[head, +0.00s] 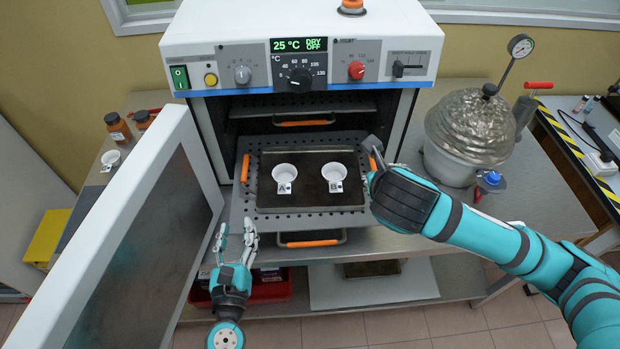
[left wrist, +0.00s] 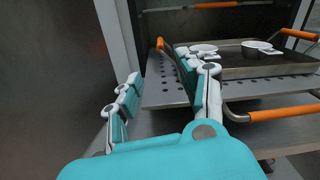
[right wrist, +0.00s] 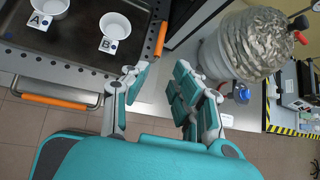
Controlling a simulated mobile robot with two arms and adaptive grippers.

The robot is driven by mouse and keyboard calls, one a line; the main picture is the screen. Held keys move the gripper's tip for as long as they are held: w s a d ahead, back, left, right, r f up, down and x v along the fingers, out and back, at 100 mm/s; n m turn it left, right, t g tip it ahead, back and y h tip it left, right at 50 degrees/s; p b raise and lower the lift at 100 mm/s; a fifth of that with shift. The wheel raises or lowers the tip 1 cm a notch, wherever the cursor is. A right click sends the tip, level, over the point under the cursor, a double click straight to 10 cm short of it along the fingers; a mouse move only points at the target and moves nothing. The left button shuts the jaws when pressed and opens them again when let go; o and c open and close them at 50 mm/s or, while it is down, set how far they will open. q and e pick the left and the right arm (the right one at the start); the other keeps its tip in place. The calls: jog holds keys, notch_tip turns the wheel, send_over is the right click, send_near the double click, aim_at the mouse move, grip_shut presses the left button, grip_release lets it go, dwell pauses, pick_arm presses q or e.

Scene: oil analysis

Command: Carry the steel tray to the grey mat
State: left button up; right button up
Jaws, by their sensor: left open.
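The steel tray (head: 309,192) is dark and shallow. It lies on a pulled-out perforated shelf (head: 247,208) in the open oven, and carries white dishes A (head: 284,172) and B (head: 334,171). It also shows in the left wrist view (left wrist: 240,67). My left gripper (head: 236,238) is open and empty, in front of and below the shelf's left corner. My right gripper (right wrist: 158,92) is open and empty, near the orange handle (right wrist: 160,38) on the shelf's right; my arm hides its fingers in the head view. A pale grey sheet (head: 420,280) lies on the lower level; I cannot tell whether it is the mat.
The oven door (head: 140,240) stands open on the left, close to my left gripper. A round metal vessel (head: 470,130) with a gauge stands right of the oven. A red crate (head: 270,290) sits below. Brown bottles (head: 118,128) stand behind the door. Bench right of the oven has bare room.

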pick_arm(q)
send_near(247, 154)
jog(key=w, duration=0.5)
jog(key=shift+w+a+f, duration=0.15)
jog(key=shift+w+f, duration=0.05)
jog(key=shift+f, duration=0.15)
pick_arm(e)
jog(key=x, duration=1.7)
jog(key=shift+w+f, duration=0.15)
jog(key=shift+w, duration=0.15)
pick_arm(q)
jog(key=c, duration=0.5)
pick_arm(e)
jog(key=shift+d, duration=0.1)
grip_shut()
pick_arm(q)
grip_shut()
jog(key=shift+r, duration=0.1)
